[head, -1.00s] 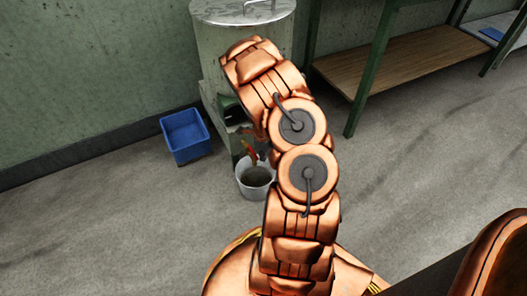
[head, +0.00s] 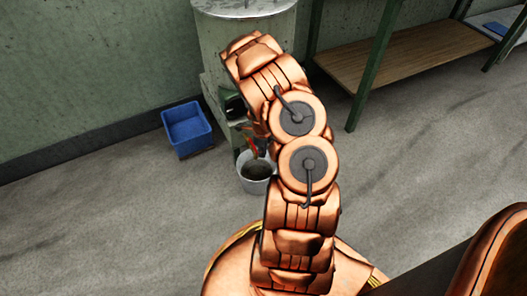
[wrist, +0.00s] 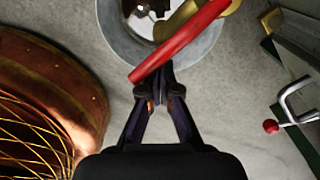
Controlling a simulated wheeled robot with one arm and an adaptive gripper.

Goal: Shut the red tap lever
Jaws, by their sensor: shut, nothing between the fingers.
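The red tap lever (wrist: 180,40) slants across the top of the wrist view, its free end at lower left. It joins a brass-coloured tap (wrist: 225,6) at the picture's top edge. My gripper (wrist: 165,76) is shut and empty, its fingertips right beside the lever's lower edge; I cannot tell whether they touch. In the head view, a small part of the red lever (head: 251,146) shows left of my arm, above the grey bucket (head: 254,185). My arm hides most of the tap there.
The bucket's rim (wrist: 117,45) lies below the lever in the wrist view. A blue bin (head: 187,130) sits left, and a green-framed shelf (head: 400,55) right.

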